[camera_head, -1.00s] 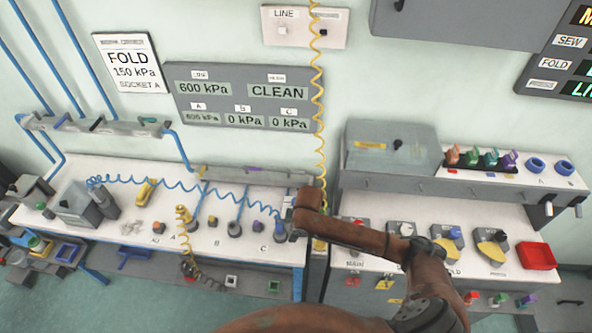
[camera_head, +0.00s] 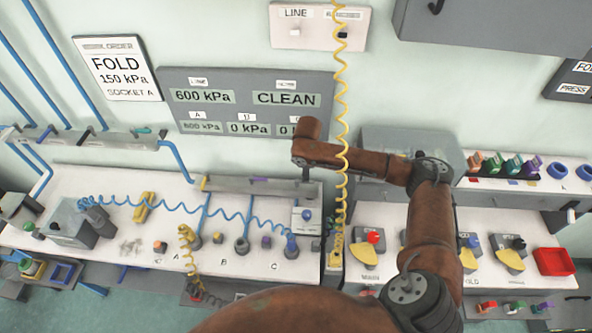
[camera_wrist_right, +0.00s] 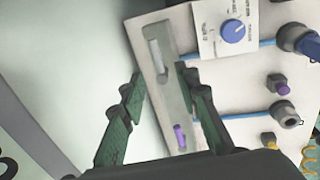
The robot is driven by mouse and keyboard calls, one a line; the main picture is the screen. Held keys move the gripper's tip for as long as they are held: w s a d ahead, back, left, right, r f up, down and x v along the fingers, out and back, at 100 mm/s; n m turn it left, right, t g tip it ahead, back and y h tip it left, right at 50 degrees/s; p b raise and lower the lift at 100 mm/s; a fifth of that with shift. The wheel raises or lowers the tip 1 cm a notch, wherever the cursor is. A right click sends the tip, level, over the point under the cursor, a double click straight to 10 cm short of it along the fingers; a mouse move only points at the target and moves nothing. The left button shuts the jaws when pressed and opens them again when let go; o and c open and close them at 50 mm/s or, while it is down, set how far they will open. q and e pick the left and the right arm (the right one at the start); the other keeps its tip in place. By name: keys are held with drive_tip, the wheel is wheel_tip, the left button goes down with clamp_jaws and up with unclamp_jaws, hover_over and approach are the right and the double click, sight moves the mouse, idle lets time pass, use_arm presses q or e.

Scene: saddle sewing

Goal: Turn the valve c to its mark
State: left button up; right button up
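The grey valve rail (camera_head: 230,185) stands at the back of the white bench, above sockets A, B and C. It carries a yellow handle (camera_head: 204,183) and a purple handle (camera_head: 259,179); the purple one also shows in the right wrist view (camera_wrist_right: 180,137). In that view a pale grey handle (camera_wrist_right: 155,58) lies in the rail's end above C; I take it for valve c. My right gripper (camera_wrist_right: 160,82) is open and empty, its green fingers apart over the rail near this handle. Contact cannot be told. My left gripper is not in view.
A regulator with a blue knob (camera_wrist_right: 233,31) stands beside the rail's end. A blue coiled hose (camera_head: 185,208) runs to socket C. A yellow coiled cord (camera_head: 341,110) hangs close to my right arm. My arm partly covers the wall display (camera_head: 245,103).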

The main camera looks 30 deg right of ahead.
drive_tip(key=f, duration=0.2)
drive_tip(key=w+f, duration=0.1)
drive_tip(key=f, duration=0.2)
drive_tip(key=shift+w+d+p, duration=0.1)
drive_tip(key=shift+d+p, duration=0.1)
drive_tip(key=shift+p, duration=0.1)
drive_tip(key=shift+w+f, duration=0.2)
drive_tip(key=shift+f, duration=0.3)
drive_tip(key=shift+w+f, duration=0.2)
drive_tip(key=shift+f, duration=0.25)
drive_tip(key=shift+d+f, duration=0.1)
drive_tip(key=shift+f, duration=0.05)
drive_tip(key=shift+s+f, duration=0.1)
clamp_jaws()
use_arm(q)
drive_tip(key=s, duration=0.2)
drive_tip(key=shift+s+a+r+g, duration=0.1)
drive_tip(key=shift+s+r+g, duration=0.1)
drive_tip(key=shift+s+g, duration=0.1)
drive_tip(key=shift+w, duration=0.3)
